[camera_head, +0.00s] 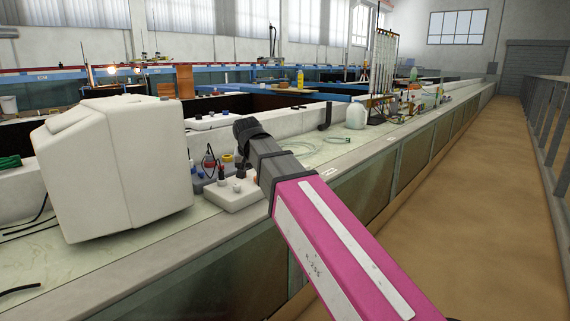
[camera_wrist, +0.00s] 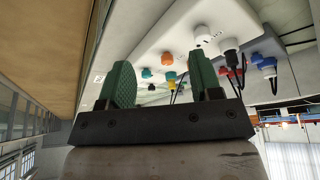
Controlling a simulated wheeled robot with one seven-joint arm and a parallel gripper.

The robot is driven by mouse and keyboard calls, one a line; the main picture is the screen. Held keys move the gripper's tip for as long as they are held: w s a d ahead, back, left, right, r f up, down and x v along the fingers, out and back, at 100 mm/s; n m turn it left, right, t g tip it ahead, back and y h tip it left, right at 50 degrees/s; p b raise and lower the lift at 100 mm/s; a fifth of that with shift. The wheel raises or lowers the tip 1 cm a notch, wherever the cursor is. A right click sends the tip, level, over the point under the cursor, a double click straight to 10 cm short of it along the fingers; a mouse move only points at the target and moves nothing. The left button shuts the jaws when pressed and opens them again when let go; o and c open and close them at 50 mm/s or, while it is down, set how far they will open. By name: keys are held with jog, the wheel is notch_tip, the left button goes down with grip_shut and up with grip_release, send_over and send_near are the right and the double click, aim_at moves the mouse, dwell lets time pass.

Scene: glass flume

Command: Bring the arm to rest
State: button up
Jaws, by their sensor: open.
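My gripper (camera_wrist: 160,75) shows in the wrist view with its two green ridged fingers apart and nothing between them. Beyond the fingers are a white block (camera_wrist: 215,20) with plugs and cables, and several coloured caps, orange and teal among them. In the head view my pink and grey arm reaches from the lower right over the bench (camera_head: 330,155). Its dark end is above and beside a small white box (camera_head: 233,194) with red and pale knobs. My fingers are hard to make out there.
A large white rounded casing (camera_head: 115,165) stands on the bench to the left of my arm.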

jog(key=s+d+f+g, duration=0.2)
jog(key=d+f, duration=1.5)
jog(key=f, duration=0.4)
jog(key=s+d+f+g, duration=0.1)
jog(key=s+d+f, duration=0.4)
jog(key=d+f, duration=0.2)
jog(key=s+d+f+g, duration=0.1)
jog(key=s+d+f, duration=0.4)
jog(key=f, duration=0.4)
jog(key=shift+d+f, duration=0.4)
jog(key=shift+d, duration=0.5)
jog(key=shift+s, duration=0.1)
